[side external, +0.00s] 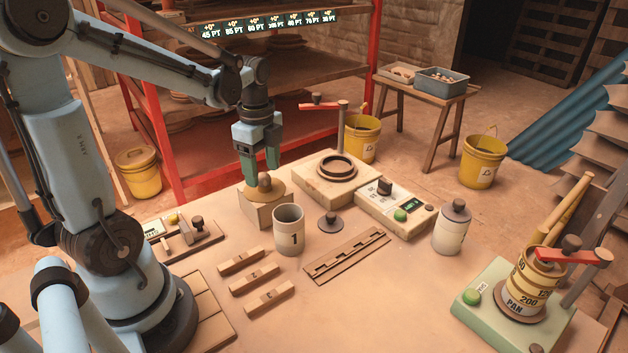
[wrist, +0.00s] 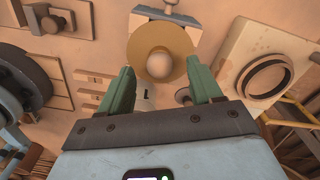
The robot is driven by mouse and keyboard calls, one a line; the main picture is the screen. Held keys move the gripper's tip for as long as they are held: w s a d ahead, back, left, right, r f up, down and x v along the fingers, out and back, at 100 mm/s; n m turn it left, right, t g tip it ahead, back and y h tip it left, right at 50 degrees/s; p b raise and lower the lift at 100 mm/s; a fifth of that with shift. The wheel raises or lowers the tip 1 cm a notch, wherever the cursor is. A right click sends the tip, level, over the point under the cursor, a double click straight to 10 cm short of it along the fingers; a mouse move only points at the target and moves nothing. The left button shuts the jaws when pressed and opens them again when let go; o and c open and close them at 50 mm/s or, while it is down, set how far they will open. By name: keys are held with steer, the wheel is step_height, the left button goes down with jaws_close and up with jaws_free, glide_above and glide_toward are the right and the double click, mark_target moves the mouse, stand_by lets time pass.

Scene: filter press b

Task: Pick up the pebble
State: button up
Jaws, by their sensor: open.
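The pebble (side external: 265,182) is a small rounded brown lump on a tan round dish (side external: 274,192), which sits on a pale block (side external: 262,212). In the wrist view the pebble (wrist: 159,65) looks paler and lies near the middle of the dish (wrist: 142,44). My gripper (side external: 259,170) points down just above the pebble, its green fingers open and empty. In the wrist view my gripper (wrist: 160,80) has a finger on each side of the pebble, with clear gaps. I cannot tell the exact height between fingertips and pebble.
A grey cup marked 1 (side external: 289,235) stands close in front of the block. A slab with a dark ring (side external: 337,172) and a panel with a green button (side external: 396,209) are to the right. Several small bars (side external: 255,272) lie in front.

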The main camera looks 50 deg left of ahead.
steer(key=shift+f, duration=0.85)
jaws_close()
steer(key=shift+r, duration=0.15)
